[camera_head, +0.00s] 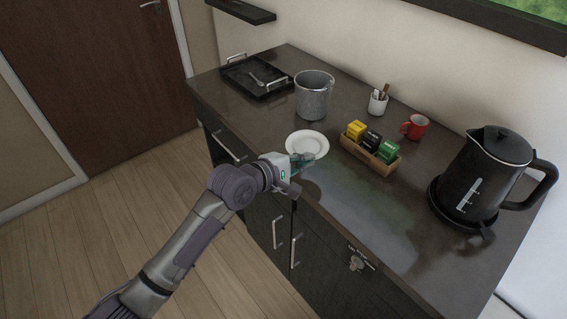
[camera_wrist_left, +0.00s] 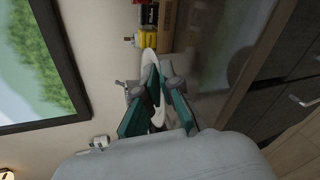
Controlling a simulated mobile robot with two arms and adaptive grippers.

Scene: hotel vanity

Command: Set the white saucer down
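The white saucer (camera_head: 305,143) is over the dark counter, near its front edge, in the head view. In the left wrist view the saucer (camera_wrist_left: 149,58) shows nearly edge-on, with its rim between the green fingers. My left gripper (camera_head: 301,164) comes in from the front and is shut on the saucer's near rim, one finger on each face; its fingers also show in the wrist view (camera_wrist_left: 160,82). The saucer looks about level and seems to be held above the counter top; the exact gap is hard to tell. My right gripper is in neither view.
On the counter (camera_head: 385,225) stand a metal bucket (camera_head: 314,97), a wooden box of tea packets (camera_head: 369,156), a red mug (camera_head: 415,127), a white cup with sticks (camera_head: 378,104), a black kettle (camera_head: 487,178) and a black tray (camera_head: 256,79). The counter's front right is clear.

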